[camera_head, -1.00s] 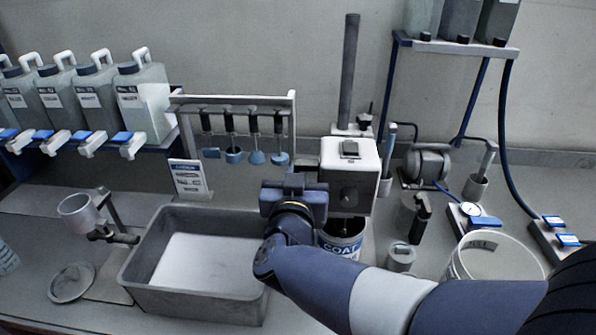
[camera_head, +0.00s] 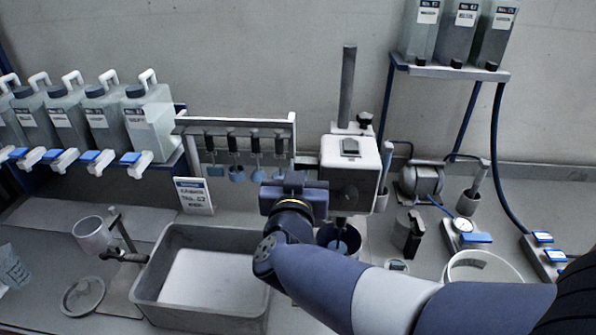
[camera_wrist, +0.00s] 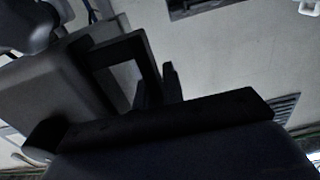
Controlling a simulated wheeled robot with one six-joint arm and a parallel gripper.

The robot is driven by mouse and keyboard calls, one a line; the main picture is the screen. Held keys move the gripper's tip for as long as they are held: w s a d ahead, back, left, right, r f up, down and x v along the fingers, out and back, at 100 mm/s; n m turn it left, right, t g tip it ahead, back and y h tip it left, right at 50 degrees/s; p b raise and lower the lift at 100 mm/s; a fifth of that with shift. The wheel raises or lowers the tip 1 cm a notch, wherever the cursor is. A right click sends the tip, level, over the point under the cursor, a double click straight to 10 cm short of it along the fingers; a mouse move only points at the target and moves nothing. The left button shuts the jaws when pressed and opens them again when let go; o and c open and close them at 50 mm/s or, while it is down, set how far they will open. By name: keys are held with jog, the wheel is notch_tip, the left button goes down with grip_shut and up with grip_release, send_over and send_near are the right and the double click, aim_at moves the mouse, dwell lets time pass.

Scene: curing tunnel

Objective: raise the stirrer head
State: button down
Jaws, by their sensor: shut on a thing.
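The stirrer head (camera_head: 350,172) is a pale box on a dark upright post (camera_head: 347,88), right of centre in the head view. Its shaft reaches down into an open can (camera_head: 352,238) below it; the shaft's lower end is hard to make out. My gripper (camera_head: 318,192) is at the left side of the head, shut on what looks like its dark handle. The wrist view shows my gripper's dark fingers (camera_wrist: 157,86) against a black handle frame (camera_wrist: 122,65) beside a grey housing; the exact contact is hidden.
A grey tub (camera_head: 205,285) stands left of the can. A rack with hanging stirrers (camera_head: 240,150) is behind it. A white bucket (camera_head: 480,270) and a small motor (camera_head: 422,180) are to the right. Jugs (camera_head: 150,118) line the left shelf.

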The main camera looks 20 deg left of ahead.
notch_tip(320, 180, up, 7)
jog(key=p, duration=0.5)
jog(key=shift+r+p, duration=0.2)
jog(key=shift+p, duration=0.1)
jog(key=shift+r, duration=0.1)
jog(key=c, duration=1.9)
grip_release()
jog(key=o, duration=0.4)
jog(key=shift+s+f, duration=0.1)
jog(key=shift+f, duration=0.1)
jog(key=b+v, duration=0.1)
jog(key=v, duration=0.9)
jog(key=shift+s+d+b, duration=0.1)
jog(key=shift+s+b, duration=0.2)
jog(key=shift+b, duration=0.05)
